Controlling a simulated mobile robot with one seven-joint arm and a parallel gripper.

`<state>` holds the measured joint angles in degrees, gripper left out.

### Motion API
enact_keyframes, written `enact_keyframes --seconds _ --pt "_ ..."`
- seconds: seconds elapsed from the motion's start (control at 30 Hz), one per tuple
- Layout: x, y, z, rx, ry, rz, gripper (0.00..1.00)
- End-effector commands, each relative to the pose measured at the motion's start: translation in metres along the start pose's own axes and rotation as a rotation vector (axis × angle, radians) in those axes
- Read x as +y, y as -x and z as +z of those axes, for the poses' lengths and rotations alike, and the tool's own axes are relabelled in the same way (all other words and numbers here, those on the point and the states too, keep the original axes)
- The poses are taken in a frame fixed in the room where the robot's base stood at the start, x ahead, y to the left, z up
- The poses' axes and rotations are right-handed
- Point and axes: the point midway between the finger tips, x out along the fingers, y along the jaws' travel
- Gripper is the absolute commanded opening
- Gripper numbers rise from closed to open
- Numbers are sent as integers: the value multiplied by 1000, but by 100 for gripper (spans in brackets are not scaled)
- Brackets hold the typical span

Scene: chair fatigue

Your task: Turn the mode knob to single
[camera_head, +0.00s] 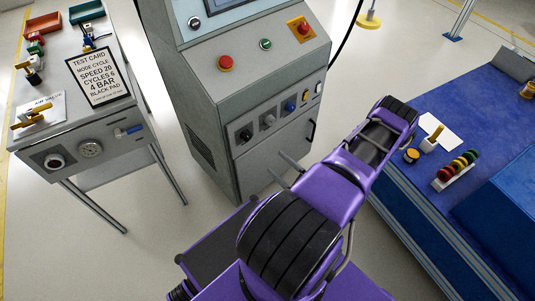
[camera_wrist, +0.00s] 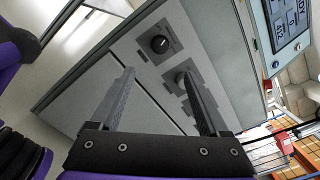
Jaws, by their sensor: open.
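A row of controls sits on the grey cabinet's front. At its left end is a round black knob (camera_head: 246,135) on a dark square plate; beside it is a grey knob (camera_head: 268,121), then a blue one (camera_head: 290,106). I cannot read labels that tell which is the mode knob. In the wrist view the black knob (camera_wrist: 159,43) shows a white pointer mark, and the grey knob (camera_wrist: 182,77) is partly behind the right finger. My gripper (camera_wrist: 157,74) is open and empty, facing the panel, its fingers apart from the knobs.
The cabinet (camera_head: 215,95) has red and green buttons and an emergency stop (camera_head: 302,28) above. A test card (camera_head: 98,76) reading "mode cycle" stands on the left bench (camera_head: 60,128). A blue-topped table (camera_head: 440,110) is at right. Floor between is clear.

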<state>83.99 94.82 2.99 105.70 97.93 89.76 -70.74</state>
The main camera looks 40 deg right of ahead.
Motion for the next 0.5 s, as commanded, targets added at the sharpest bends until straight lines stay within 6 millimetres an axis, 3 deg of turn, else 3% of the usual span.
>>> enact_keyframes --seconds 0.2,0.5 --pt "0 24 0 -1 0 0 79" --pt "0 27 0 -1 0 0 79"
